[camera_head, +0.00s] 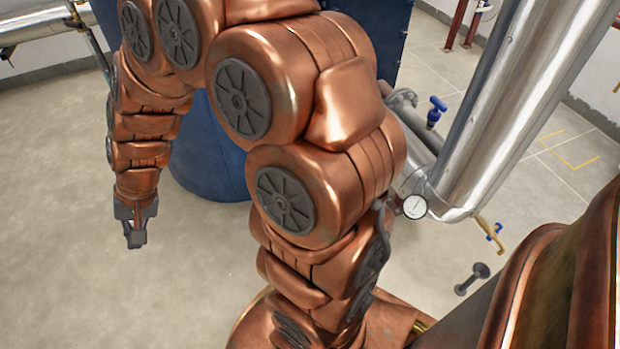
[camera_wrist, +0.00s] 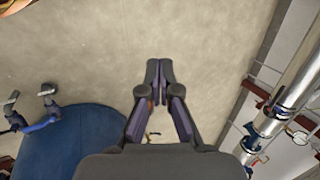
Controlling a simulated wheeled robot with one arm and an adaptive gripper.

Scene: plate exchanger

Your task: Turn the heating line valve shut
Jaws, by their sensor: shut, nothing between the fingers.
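My gripper (camera_head: 133,240) hangs at the left in the head view, pointing down over bare floor. In the wrist view its two fingers (camera_wrist: 159,68) meet at the tips, shut and empty. A blue-handled valve (camera_head: 436,112) stands on the pipework right of my arm in the head view. A smaller blue handle (camera_head: 495,231) sits on a brass-coloured pipe lower right. I cannot tell which, if either, is the heating line valve. In the wrist view, blue-handled fittings (camera_wrist: 38,122) show at the left, by the blue tank. My gripper touches none of these.
A dark blue tank (camera_head: 208,160) stands behind my arm; it also shows in the wrist view (camera_wrist: 75,150). A thick silver pipe (camera_head: 520,90) with a round gauge (camera_head: 415,207) rises at the right. Pale open floor (camera_head: 60,240) lies at the left.

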